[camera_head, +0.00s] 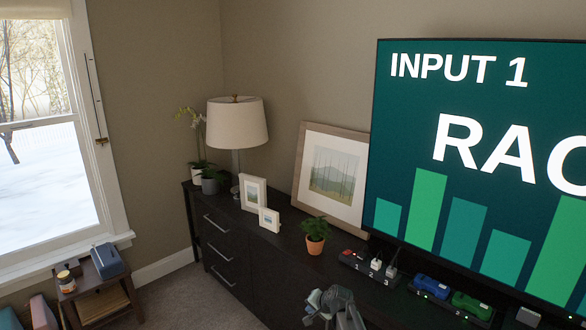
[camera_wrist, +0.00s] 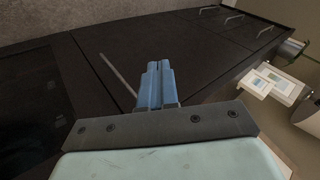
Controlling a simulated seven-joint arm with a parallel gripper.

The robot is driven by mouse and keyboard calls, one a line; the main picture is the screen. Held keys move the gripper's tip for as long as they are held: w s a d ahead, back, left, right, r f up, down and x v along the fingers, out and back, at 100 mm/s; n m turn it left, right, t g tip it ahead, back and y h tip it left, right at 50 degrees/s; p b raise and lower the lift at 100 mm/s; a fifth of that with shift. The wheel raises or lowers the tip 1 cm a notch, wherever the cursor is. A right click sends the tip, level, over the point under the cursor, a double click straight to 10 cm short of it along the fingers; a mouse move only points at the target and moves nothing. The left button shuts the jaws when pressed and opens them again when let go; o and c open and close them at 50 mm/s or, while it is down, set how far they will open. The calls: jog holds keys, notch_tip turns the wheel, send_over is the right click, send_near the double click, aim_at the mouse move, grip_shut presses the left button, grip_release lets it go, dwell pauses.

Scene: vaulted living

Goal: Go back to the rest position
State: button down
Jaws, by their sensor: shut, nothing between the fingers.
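My gripper (camera_wrist: 158,68) shows in the wrist view as two blue fingers side by side, pressed together with nothing between them. It is in front of the dark cabinet (camera_wrist: 195,60), whose front and drawer handles fill much of that view. I cannot tell the exact gap between the fingertips and the cabinet. In the head view, a grey part of my arm shows at the bottom edge, in front of the cabinet (camera_head: 265,262). The fingertips cannot be made out clearly there.
The cabinet top holds a lamp (camera_head: 237,124), small frames (camera_head: 253,192), a large framed picture (camera_head: 330,178), a potted plant (camera_head: 315,241), a power strip (camera_head: 362,262) and blue and green devices (camera_head: 471,306). A screen (camera_head: 480,160) stands behind. A side table (camera_head: 97,290) is at left.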

jog(key=s+a+f+g, duration=0.1)
jog(key=s+a+f, duration=0.25)
jog(key=a, duration=0.45)
jog(key=s+f+n+g, duration=0.2)
jog(key=s+f, duration=0.6)
jog(key=s+d+f+n+g+h, duration=0.1)
jog(key=s+d+f+g, duration=0.2)
jog(key=s, duration=1.1)
jog(key=s+d+f+n+g+h, duration=0.1)
jog(key=s+d+f, duration=0.6)
jog(key=s, duration=0.7)
jog(key=s+d+f+n+g+h, duration=0.2)
jog(key=s+d+f+g, duration=0.4)
jog(key=s, duration=0.8)
jog(key=shift+d, duration=1.15)
